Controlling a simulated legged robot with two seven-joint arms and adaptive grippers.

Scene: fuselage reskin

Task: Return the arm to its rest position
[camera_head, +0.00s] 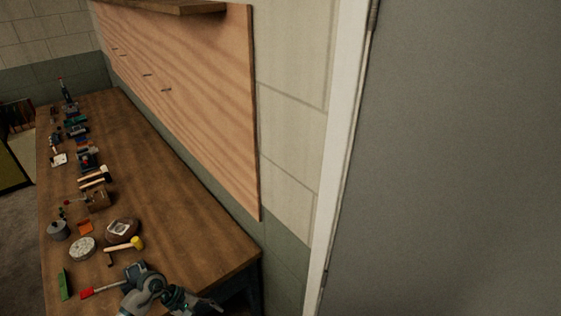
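One of my arms, most likely the left, shows at the bottom edge over the near end of the workbench (190,235). Its grey joints bend to the right, down to what looks like my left gripper (207,305) by the bench's near right corner. The gripper is small and partly cut off by the frame edge, so its fingers are not clear. I see nothing held in it. My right gripper is not in view.
The bench's right half is clear. A wooden wall panel (190,110) and grey door (450,160) stand right.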

